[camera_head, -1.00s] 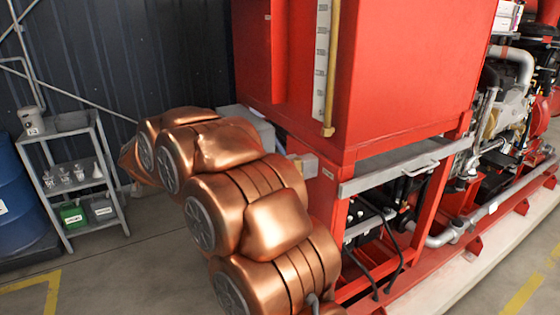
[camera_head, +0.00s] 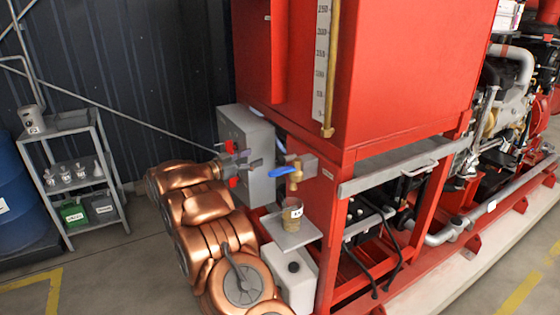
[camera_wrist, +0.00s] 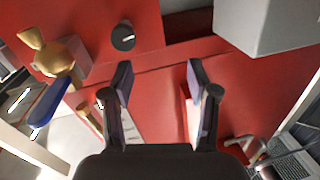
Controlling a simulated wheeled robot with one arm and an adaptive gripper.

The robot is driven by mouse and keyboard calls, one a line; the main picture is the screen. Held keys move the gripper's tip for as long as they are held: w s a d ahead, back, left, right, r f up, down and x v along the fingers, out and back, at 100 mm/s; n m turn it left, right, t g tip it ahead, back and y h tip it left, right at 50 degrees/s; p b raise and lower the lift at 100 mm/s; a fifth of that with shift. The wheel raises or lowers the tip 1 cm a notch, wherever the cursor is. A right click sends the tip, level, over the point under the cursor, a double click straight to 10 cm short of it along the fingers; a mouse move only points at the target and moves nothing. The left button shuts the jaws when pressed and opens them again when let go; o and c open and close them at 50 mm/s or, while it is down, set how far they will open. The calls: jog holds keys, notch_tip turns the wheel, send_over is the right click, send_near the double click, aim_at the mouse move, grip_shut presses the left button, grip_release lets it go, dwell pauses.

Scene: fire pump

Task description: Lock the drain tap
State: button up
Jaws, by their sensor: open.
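The drain tap (camera_head: 295,178) is a brass tap on the red frame's corner, below the tank. Its blue lever (camera_head: 283,172) sticks out to the left, roughly level, in the head view. In the wrist view the brass tap (camera_wrist: 62,58) is at upper left, with its blue lever (camera_wrist: 48,102) below it. My gripper (camera_head: 258,162) is just left of the lever in the head view. In the wrist view my gripper (camera_wrist: 158,78) is open, with nothing between its fingers. The lever lies outside them, to the left.
A cup (camera_head: 291,216) stands on a small grey shelf (camera_head: 285,238) under the tap. A white canister (camera_head: 293,280) is below. A grey box (camera_head: 262,165) is behind my gripper. The red tank (camera_head: 410,70) overhangs above. A black knob (camera_wrist: 122,37) shows in the wrist view.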

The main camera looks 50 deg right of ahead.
aim_at(278, 161)
jog(key=s+d+g, duration=0.1)
jog(key=d, duration=0.1)
jog(key=s+d+f+m+g+p, duration=0.1)
jog(key=s+d, duration=0.1)
jog(key=s+d+g+p, duration=0.1)
jog(key=s+d, duration=0.1)
jog(key=shift+s+f, duration=0.25)
jog(key=shift+f, duration=0.05)
jog(key=shift+x, duration=1)
jog(key=shift+f, duration=0.15)
grip_shut()
